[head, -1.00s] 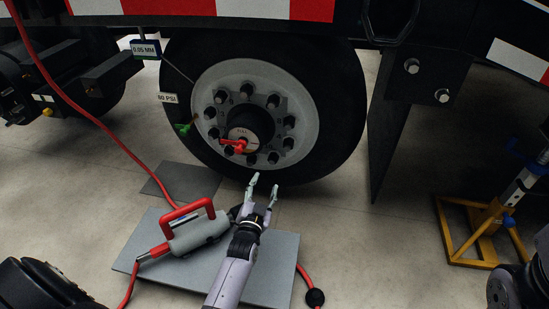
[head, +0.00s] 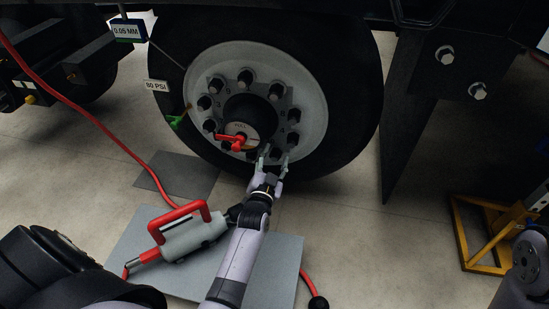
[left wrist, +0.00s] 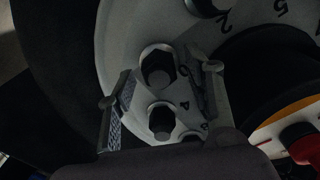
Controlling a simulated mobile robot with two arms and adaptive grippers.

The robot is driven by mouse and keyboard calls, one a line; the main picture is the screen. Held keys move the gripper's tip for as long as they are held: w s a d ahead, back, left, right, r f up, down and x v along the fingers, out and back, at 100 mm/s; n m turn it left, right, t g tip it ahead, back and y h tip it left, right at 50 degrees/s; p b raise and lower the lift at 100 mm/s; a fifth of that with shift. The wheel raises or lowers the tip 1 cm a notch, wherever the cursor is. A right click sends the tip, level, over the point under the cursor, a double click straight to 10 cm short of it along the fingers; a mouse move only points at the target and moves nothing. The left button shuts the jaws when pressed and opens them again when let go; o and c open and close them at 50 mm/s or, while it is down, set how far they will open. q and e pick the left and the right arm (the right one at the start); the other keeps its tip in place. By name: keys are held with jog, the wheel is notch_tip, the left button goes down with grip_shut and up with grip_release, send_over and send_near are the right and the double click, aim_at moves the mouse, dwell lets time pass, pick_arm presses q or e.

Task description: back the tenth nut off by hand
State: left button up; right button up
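The truck wheel's pale hub (head: 311,85) carries a ring of dark nuts, one at its upper right (head: 276,92). My left gripper (head: 275,154) is at the lower part of this ring, fingers apart and pointing up. In the left wrist view the open fingers (left wrist: 160,90) stand either side of two dark hex nuts, one farther (left wrist: 157,68) and one nearer the palm (left wrist: 162,122). Numbers such as 2, 5 and 4 are printed beside the nuts. I cannot tell which nut is the tenth, nor whether a finger touches one. My right gripper is out of view.
A red-handled tool (head: 192,236) lies on a grey mat (head: 277,262) below the wheel, with a red hose (head: 95,119). A red lever (head: 229,140) sits near the hub centre. A yellow stand (head: 480,262) is at right. Floor between mat and stand is clear.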

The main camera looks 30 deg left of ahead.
pick_arm(q)
grip_shut()
dwell(0.4)
jog(key=shift+p, duration=0.3)
